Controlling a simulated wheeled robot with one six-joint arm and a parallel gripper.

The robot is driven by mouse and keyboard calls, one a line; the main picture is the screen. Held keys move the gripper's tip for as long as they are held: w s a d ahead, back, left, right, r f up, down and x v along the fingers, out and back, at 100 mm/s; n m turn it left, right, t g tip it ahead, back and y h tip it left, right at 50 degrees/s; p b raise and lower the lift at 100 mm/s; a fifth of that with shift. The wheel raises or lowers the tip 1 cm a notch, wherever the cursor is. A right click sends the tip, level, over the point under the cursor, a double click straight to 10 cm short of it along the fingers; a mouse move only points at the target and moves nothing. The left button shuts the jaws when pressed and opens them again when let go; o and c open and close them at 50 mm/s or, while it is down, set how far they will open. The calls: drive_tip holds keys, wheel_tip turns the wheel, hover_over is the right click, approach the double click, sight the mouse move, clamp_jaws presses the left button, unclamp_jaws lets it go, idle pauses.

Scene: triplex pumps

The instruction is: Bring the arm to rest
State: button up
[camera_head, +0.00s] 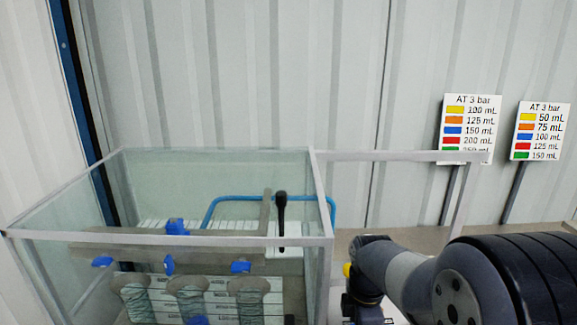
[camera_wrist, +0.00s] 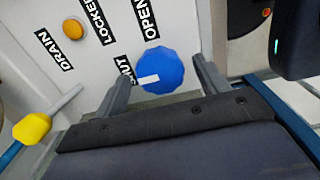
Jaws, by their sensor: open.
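My arm (camera_head: 405,270) reaches in from the lower right of the head view, to the right of the glass tank. My gripper (camera_wrist: 162,85) shows in the wrist view with its two fingers spread apart and nothing between the tips that I can see held. A round blue knob (camera_wrist: 160,70) with a white mark lies just beyond and between the fingers, against a white panel (camera_wrist: 95,90). I cannot tell whether a finger touches the knob. In the head view the fingertips are hidden or out of frame.
The panel has labels DRAIN, LOCKED, OPEN and a partly hidden one, an orange button (camera_wrist: 73,29) and a yellow-ended lever (camera_wrist: 33,128). A glass tank (camera_head: 180,242) with pump parts stands left of my arm. Two colour-code signs (camera_head: 467,125) stand at the right.

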drive_tip(key=shift+f+m, duration=0.1)
drive_tip(key=shift+m, duration=1.1)
drive_tip(key=m+b, duration=0.1)
drive_tip(key=m, duration=0.5)
drive_tip(key=m+b, duration=0.1)
drive_tip(key=m, duration=0.4)
drive_tip(key=m+b, duration=0.1)
drive_tip(key=m, duration=0.3)
drive_tip(key=shift+m, duration=0.3)
drive_tip(key=shift+r, duration=1.4)
drive_tip(key=shift+s, duration=0.1)
